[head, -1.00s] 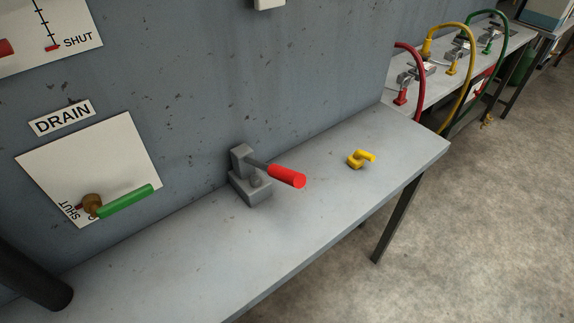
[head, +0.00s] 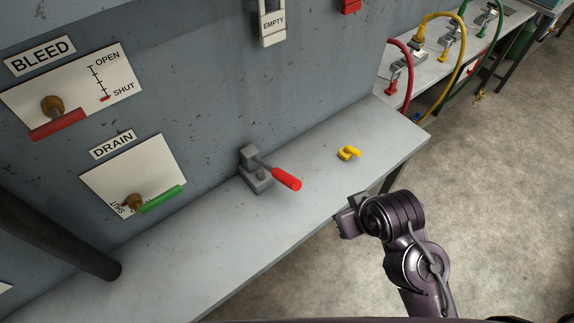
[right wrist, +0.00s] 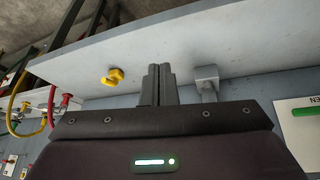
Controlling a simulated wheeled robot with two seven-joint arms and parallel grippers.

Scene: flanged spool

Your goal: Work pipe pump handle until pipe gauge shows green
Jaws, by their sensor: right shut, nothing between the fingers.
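The pump (head: 256,176) is a grey block on the bench, with a lever ending in a red handle grip (head: 286,179) that slopes down to the right. My right gripper (head: 346,216) is in front of the bench edge, to the right of the red grip and apart from it. In the right wrist view its fingers (right wrist: 158,84) are together and empty, and the grey pump (right wrist: 207,76) shows just right of them. A box marked EMPTY (head: 273,23) hangs on the wall above; its top is cut off. I see no green reading. My left gripper is out of view.
A yellow hook-like piece (head: 348,154) lies on the bench (head: 215,250) right of the pump. The BLEED red handle (head: 58,124) and DRAIN green handle (head: 162,199) are on the wall at left. Coloured hoses stand on the far bench. A dark round bar (head: 60,232) crosses at left.

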